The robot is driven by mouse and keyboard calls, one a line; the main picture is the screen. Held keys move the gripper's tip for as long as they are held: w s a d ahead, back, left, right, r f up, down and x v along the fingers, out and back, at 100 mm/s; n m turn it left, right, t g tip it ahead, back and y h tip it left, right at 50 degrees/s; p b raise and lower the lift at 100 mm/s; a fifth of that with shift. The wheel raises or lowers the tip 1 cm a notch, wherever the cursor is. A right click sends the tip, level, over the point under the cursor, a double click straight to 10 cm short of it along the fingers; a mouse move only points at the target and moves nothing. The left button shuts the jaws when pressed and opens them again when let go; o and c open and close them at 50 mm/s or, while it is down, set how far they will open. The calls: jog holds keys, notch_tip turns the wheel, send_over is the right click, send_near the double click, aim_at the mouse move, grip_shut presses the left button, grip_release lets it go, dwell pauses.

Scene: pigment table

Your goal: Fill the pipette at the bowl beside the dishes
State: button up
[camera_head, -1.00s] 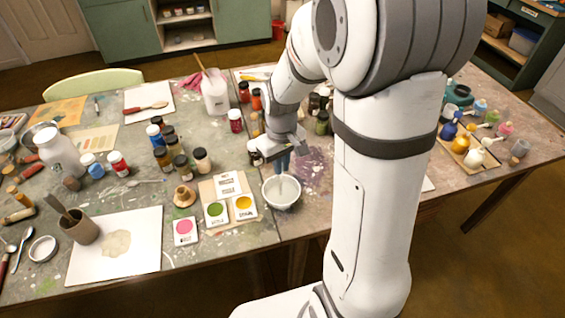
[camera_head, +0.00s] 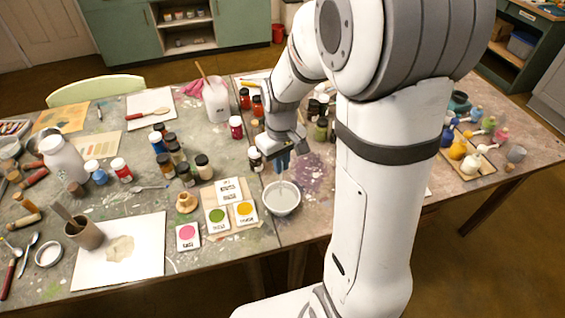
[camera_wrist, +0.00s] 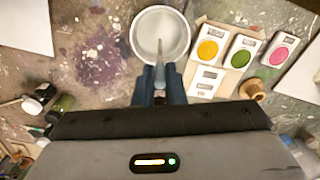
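The white bowl (camera_head: 282,208) stands on the table beside the dishes; its inside looks pale grey, and the liquid level cannot be told. My gripper (camera_head: 283,163) is above it, fingers pointing down. In the wrist view the blue fingers (camera_wrist: 160,85) are shut on a slim, pale pipette (camera_wrist: 160,58), whose tip reaches over the bowl (camera_wrist: 180,28). Whether the tip touches liquid is unclear. Three square white dishes hold yellow (camera_head: 244,209), green (camera_head: 217,216) and pink (camera_head: 188,233) pigment, left of the bowl in the head view.
Several jars, such as one with a red label (camera_head: 236,127), stand behind and left of my gripper. A paint-stained white sheet (camera_head: 120,255) lies front left. A tray of colourful bottles (camera_head: 470,165) is at right.

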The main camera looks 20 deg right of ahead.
jog(key=shift+r+p, duration=2.2)
jog(key=shift+r, duration=1)
